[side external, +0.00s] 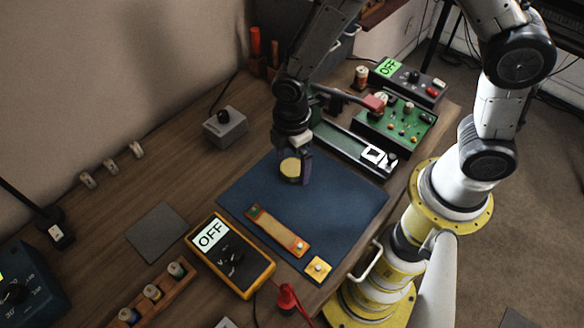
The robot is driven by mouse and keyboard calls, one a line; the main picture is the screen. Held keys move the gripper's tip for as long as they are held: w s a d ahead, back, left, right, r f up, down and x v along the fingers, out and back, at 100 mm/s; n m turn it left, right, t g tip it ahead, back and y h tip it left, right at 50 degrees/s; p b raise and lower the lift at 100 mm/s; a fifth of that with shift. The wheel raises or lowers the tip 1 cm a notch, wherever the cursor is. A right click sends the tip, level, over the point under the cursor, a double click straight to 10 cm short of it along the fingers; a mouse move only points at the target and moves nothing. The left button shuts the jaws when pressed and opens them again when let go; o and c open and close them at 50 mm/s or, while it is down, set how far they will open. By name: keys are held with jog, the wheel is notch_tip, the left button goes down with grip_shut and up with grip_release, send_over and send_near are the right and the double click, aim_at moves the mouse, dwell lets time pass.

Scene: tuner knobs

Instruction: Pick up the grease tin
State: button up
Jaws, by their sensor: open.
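A small round tin with a pale yellow top (290,168), which looks like the grease tin, is on the upper part of the dark blue mat (350,205). My gripper (298,166) points down right at the tin, with a dark finger along its right side. The jaws are open. The other finger is hard to make out, and I cannot tell whether either finger touches the tin. The tin's right edge is partly hidden by the gripper.
An orange strip (277,230) and a yellow square piece (317,268) lie on the mat. A yellow multimeter (231,256) stands left of it. A green circuit board (396,125) and a grey box with a knob (225,127) are behind. The mat's right part is clear.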

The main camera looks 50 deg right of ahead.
jog(key=shift+f, duration=0.5)
jog(key=c, duration=1.4)
jog(key=shift+c, duration=0.2)
jog(key=shift+r, duration=0.15)
